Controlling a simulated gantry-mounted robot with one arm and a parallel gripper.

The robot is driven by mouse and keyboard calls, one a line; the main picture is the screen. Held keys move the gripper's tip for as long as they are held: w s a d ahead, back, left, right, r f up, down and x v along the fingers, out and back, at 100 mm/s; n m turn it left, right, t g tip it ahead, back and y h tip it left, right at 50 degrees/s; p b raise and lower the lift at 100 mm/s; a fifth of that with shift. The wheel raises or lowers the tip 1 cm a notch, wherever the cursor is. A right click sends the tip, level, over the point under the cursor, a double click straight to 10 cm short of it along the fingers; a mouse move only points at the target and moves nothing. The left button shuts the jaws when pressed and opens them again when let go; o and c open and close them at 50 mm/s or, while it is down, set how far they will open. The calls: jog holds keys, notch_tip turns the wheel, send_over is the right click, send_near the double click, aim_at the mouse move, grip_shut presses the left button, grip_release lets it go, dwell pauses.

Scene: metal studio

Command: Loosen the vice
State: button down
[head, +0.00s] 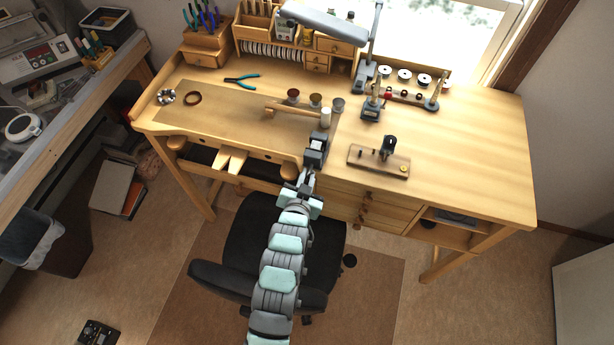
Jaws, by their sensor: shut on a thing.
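A small dark grey vice (316,150) is mounted at the front edge of the wooden workbench (460,150), near its middle. My arm reaches up from the bottom of the head view, over the chair. My gripper (307,178) is at the near side of the vice, just below its body, and is shut on the vice's handle. The handle is mostly hidden by the gripper. The vice's jaw gap is too small to make out.
A mallet (290,111) and small jars (315,100) lie just behind the vice. A small tool on a wooden base (379,161) stands to its right. A wooden bench pin (231,160) juts out to the left. A black chair (265,240) stands below my arm.

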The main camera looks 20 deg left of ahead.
jog(key=shift+f, duration=0.1)
jog(key=n+h+b, duration=0.1)
jog(key=n+b, duration=0.1)
jog(key=b, duration=0.1)
jog(key=shift+a+f, duration=0.1)
jog(key=shift+a, duration=0.05)
jog(key=shift+n+h+b, duration=0.5)
jog(key=shift+n+b, duration=0.1)
jog(key=shift+r, duration=0.2)
jog(key=c, duration=1.5)
grip_release()
jog(key=shift+s, duration=0.1)
